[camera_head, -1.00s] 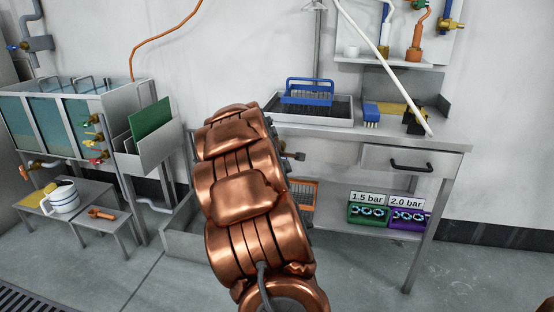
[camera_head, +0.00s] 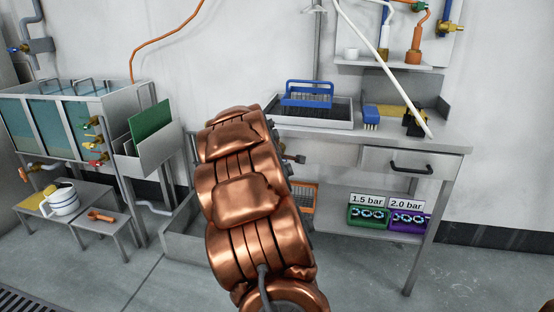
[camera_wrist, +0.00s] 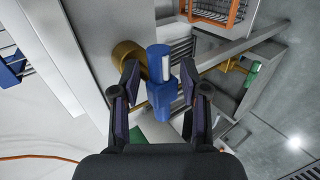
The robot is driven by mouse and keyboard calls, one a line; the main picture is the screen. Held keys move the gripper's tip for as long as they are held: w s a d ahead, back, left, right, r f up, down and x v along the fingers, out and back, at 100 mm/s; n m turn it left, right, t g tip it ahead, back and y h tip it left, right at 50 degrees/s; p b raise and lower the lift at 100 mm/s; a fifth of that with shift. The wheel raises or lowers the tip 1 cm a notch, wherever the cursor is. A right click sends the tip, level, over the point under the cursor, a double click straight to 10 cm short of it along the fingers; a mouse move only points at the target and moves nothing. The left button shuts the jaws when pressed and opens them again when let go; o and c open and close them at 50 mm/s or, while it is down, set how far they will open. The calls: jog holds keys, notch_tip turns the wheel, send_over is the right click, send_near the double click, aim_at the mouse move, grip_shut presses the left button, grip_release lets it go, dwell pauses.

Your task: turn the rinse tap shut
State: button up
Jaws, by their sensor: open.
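A tap with a blue handle (camera_wrist: 160,85) and a white stripe on it stands close in front of me in the wrist view; I take it to be the rinse tap. Its brass body (camera_wrist: 127,57) curves out beside the grey bench side. My gripper (camera_wrist: 160,78) is open, with one finger on each side of the blue handle. A gap shows between the handle and both fingertips. In the head view, my copper-coloured arm covers this spot, so the tap and the gripper's fingers are hidden there.
The steel bench (camera_head: 340,141) with a tray (camera_head: 338,123) stands behind my arm. At left are a tank (camera_head: 75,125) with several coloured taps and a low stand (camera_head: 118,222). A white pole (camera_head: 375,58) leans over the bench. The front floor is clear.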

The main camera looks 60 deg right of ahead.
jog(key=v, duration=1.2)
jog(key=shift+f, duration=0.1)
dwell(0.6)
jog(key=s+a+r+m+g+y+p, duration=0.1)
jog(key=s+a+r+y+p, duration=0.1)
jog(key=a+r+p, duration=0.35)
jog(key=s+a+r+m+y+p, duration=0.1)
jog(key=s+a+r+m+p, duration=0.15)
jog(key=a+p, duration=0.65)
jog(key=s+a+r+m+g+y+p, duration=0.15)
jog(key=a+r+p, duration=0.25)
jog(key=a, duration=0.7)
jog(key=s+a+r+g+y+p, duration=0.1)
jog(key=s+a+r+y+p, duration=0.2)
jog(key=s+a+p, duration=0.3)
jog(key=s+a+r+n+g+y+p, duration=0.1)
jog(key=s+a+r+p, duration=0.4)
jog(key=s+a, duration=0.5)
jog(key=a+g+y+p, duration=0.1)
jog(key=a+y+p, duration=0.1)
jog(key=a, duration=0.4)
jog(key=shift+a+r, duration=0.25)
jog(key=shift+r, duration=0.15)
